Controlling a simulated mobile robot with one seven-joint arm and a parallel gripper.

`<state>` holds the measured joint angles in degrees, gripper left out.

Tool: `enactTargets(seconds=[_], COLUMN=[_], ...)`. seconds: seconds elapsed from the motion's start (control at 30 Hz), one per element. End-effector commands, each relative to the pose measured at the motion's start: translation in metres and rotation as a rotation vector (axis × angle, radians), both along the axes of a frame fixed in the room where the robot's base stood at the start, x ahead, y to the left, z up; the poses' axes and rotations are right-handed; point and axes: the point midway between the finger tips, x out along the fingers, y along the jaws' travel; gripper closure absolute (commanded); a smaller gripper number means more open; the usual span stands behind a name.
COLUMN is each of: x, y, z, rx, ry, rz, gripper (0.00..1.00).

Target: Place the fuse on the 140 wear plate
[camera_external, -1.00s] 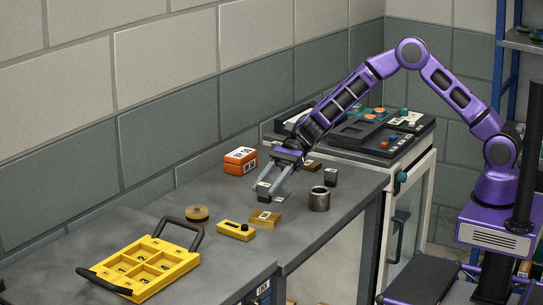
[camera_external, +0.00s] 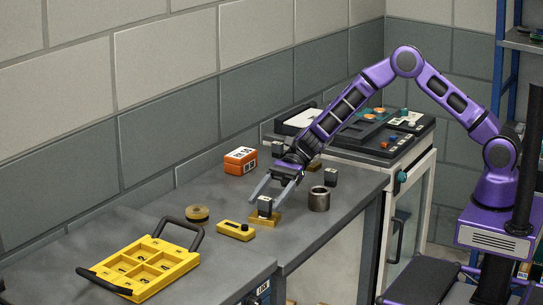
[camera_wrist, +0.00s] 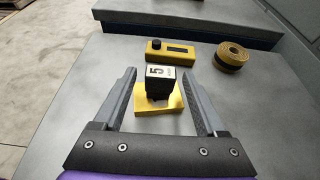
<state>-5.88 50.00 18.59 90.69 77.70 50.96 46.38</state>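The fuse, a small dark block with a pale label on top (camera_external: 265,203), stands upright on a yellow wear plate (camera_external: 276,220) near the table's middle. In the wrist view the fuse (camera_wrist: 160,80) shows a "5"-like mark, and the yellow plate (camera_wrist: 174,104) shows around its base. The plate's own marking is hidden, so I cannot read 140 on it. My gripper (camera_external: 266,195) is open, with one finger on each side of the fuse. In the wrist view the gripper (camera_wrist: 159,73) shows gaps between both fingers and the fuse.
A metal cup (camera_external: 319,199) and another dark block (camera_external: 331,177) stand to the right. A yellow device (camera_external: 236,231), a tape roll (camera_external: 197,213) and a yellow tray (camera_external: 150,265) lie left. An orange box (camera_external: 240,161) sits behind.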

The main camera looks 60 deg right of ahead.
Motion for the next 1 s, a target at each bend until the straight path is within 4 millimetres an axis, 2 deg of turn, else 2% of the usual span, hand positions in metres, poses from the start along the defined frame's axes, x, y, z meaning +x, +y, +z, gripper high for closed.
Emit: enactTargets(seconds=[0.2,0.37,0.7,0.83,1.0], x=[0.000,0.001,0.001,0.000,0.000], y=[0.000,-0.024,-0.089,-0.104,-0.111], z=[0.007,0.015,0.042,0.047,0.050], rx=[0.000,0.000,0.000,-0.001,0.000], ry=[-0.001,-0.001,0.000,0.001,0.001], rz=[0.000,-0.004,-0.003,-0.001,0.000], gripper=[0.26,0.26,0.26,0.26,0.26])
